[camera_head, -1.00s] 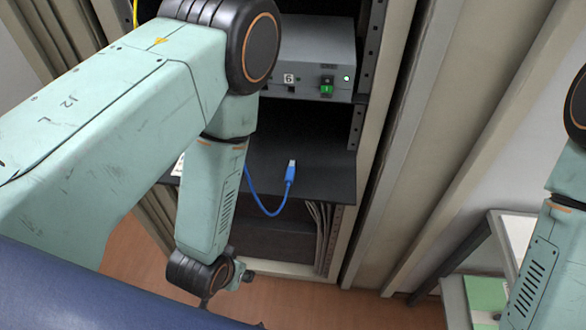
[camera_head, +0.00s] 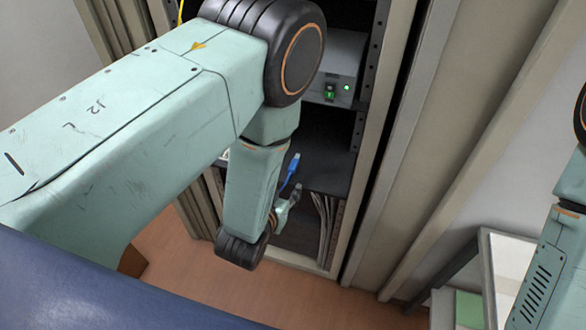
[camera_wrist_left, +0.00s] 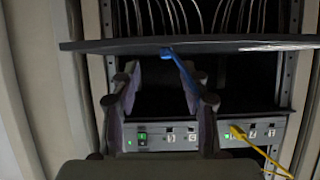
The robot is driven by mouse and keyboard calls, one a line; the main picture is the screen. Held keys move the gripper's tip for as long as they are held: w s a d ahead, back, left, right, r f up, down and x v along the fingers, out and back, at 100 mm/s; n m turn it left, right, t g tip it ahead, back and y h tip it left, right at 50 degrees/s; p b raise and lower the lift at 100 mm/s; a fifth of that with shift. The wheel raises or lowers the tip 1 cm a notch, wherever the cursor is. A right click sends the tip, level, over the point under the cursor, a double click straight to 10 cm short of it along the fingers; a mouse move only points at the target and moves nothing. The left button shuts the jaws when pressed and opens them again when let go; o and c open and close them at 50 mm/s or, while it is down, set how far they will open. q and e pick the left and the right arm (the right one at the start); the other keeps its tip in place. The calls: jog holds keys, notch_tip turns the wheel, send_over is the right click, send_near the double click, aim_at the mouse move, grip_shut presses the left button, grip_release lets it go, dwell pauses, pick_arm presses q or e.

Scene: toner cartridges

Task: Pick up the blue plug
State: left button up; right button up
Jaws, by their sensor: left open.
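The blue plug (camera_head: 294,161) is the end of a blue cable over the black shelf (camera_head: 328,165) of the rack, with its tip pointing up and away. My left gripper (camera_head: 288,202) is open, just below and in front of the plug, partly behind my forearm. In the left wrist view, the blue plug (camera_wrist_left: 166,52) shows at the shelf edge, near the tips of the open left gripper (camera_wrist_left: 156,68). I see no contact; the jaws look empty. The rest of the cable is mostly hidden by my left arm. My right gripper is out of view.
A grey device (camera_head: 340,70) with a green light stands above the shelf. A yellow plug (camera_wrist_left: 238,132) sits in it in the left wrist view. Bundled grey cables (camera_head: 325,220) hang below the shelf. A small table (camera_head: 500,262) stands at the right.

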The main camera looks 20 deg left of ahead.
aim_at(291, 167)
pick_arm(q)
jog(key=shift+t, duration=0.4)
jog(key=x, duration=0.5)
jog(key=r+x, duration=0.1)
jog(key=x, duration=0.1)
jog(key=shift+w+a+f, duration=0.15)
jog(key=shift+w+a, duration=0.2)
jog(key=shift+w, duration=0.25)
jog(key=shift+w+a+f, duration=0.15)
jog(key=shift+w+a, duration=0.05)
jog(key=shift+a, duration=0.1)
jog(key=shift+d, duration=0.3)
jog(key=c, duration=0.5)
jog(key=shift+a, duration=0.15)
jog(key=c, duration=0.4)
